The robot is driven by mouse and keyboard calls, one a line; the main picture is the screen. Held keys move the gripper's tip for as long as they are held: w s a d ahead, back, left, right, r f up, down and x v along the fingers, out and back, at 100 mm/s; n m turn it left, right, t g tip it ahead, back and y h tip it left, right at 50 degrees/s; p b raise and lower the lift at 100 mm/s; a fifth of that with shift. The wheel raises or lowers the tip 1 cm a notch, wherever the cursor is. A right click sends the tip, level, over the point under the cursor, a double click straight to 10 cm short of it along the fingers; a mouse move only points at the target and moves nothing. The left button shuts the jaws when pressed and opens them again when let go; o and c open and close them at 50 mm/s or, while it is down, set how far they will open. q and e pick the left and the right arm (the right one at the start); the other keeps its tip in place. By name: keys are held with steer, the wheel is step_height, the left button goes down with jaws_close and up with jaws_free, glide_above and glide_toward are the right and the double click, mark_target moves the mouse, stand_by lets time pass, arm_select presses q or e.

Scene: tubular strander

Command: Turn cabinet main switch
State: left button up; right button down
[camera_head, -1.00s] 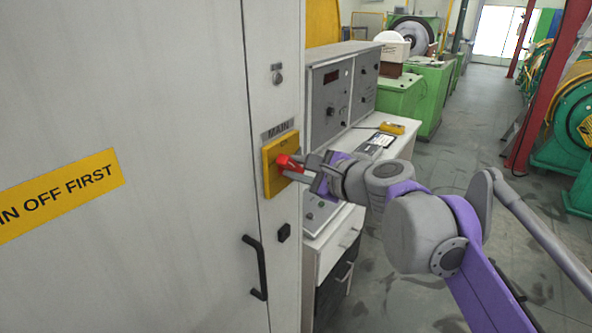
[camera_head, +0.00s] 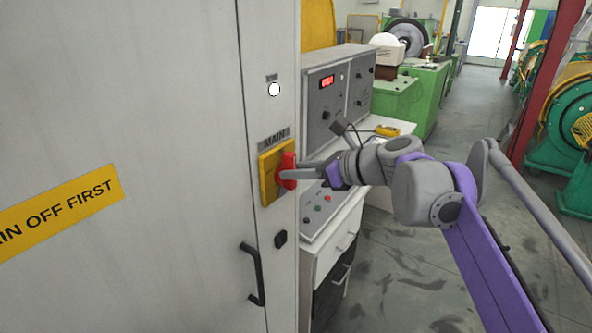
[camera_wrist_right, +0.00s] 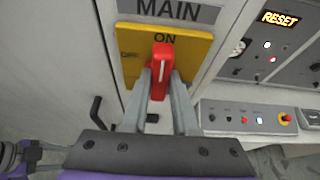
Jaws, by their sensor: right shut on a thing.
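The main switch's red handle (camera_head: 287,171) stands upright on its yellow plate (camera_head: 268,180), on the cabinet (camera_head: 185,150) below the MAIN label. In the right wrist view the red handle (camera_wrist_right: 161,68) points up at ON on the yellow plate (camera_wrist_right: 196,46), with OFF at the left. My right gripper (camera_head: 293,174) is shut on the handle; its fingers (camera_wrist_right: 162,88) sit on both sides of the handle's lower part. The lamp (camera_head: 274,89) above the switch is lit white. My left gripper is not in view.
A black door handle (camera_head: 254,274) is below the switch. A control console (camera_head: 340,95) with a lit red display stands to the right, above a button panel (camera_head: 325,208). Open grey floor (camera_head: 400,270) lies at the right.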

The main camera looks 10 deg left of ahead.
stand_by(0.4)
steer(key=c, duration=0.7)
jaws_free()
steer(key=v, duration=1)
steer(key=shift+d+r, duration=0.2)
steer(key=shift+d, duration=0.2)
steer(key=s+d+f+n+h, duration=0.4)
steer(key=s+d+f+n, duration=0.3)
steer(key=f, duration=0.6)
steer(key=s+d+f+n+h, duration=0.4)
steer(key=s+d+f+n, duration=0.3)
steer(key=f, duration=0.5)
steer(key=s+d+f+n+h, duration=0.4)
steer(key=s+d+f+n, duration=0.3)
steer(key=s+f, duration=0.3)
steer(key=shift+d+f+n+t+h, duration=0.15)
steer(key=shift+d+f, duration=0.1)
steer(key=shift+f, duration=0.35)
steer(key=shift+d+f+n+t+h, duration=0.1)
steer(key=shift+d+f, duration=0.1)
steer(key=shift+f, duration=0.4)
steer(key=shift+d+f+n+t+h, duration=0.15)
steer(key=shift+d+f, duration=0.1)
steer(key=shift+f, duration=0.35)
